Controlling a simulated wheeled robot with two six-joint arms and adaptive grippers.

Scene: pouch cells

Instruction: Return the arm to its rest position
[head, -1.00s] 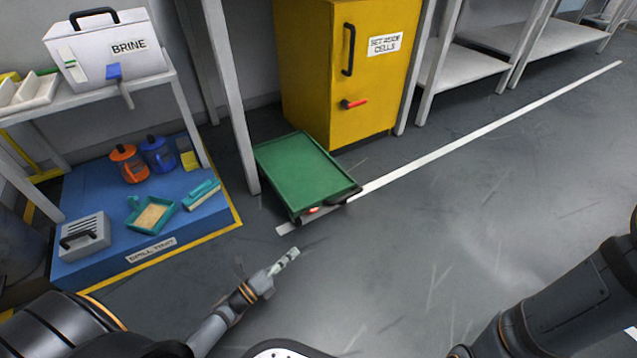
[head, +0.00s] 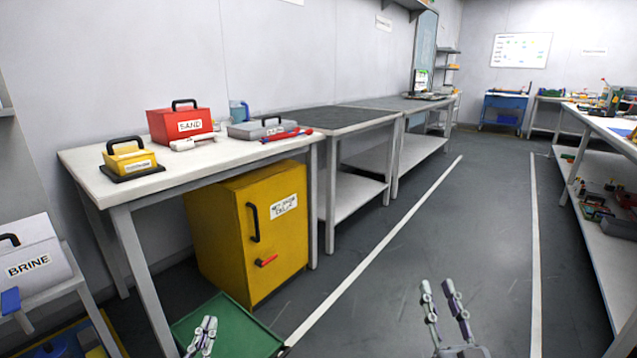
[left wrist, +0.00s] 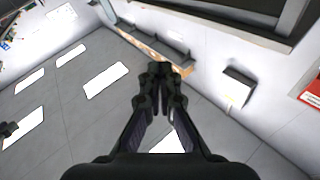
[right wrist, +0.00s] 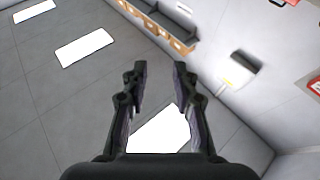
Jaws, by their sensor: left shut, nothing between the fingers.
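My left gripper (head: 202,337) is low in the head view, in front of the green tray. In the left wrist view its fingers (left wrist: 160,72) meet at the tips, with nothing between them. My right gripper (head: 445,290) stands upright over the floor at the bottom centre right of the head view. In the right wrist view its fingers (right wrist: 159,70) are spread apart with nothing between them. Both wrist cameras look up toward the ceiling and walls.
The green tray (head: 235,330) lies on the floor before the yellow cabinet (head: 230,235). A workbench (head: 85,170) holds a red SAND box (head: 165,126) and a small yellow box (head: 128,158). The BRINE box (head: 40,255) is at left. The floor aisle (head: 470,230) is clear.

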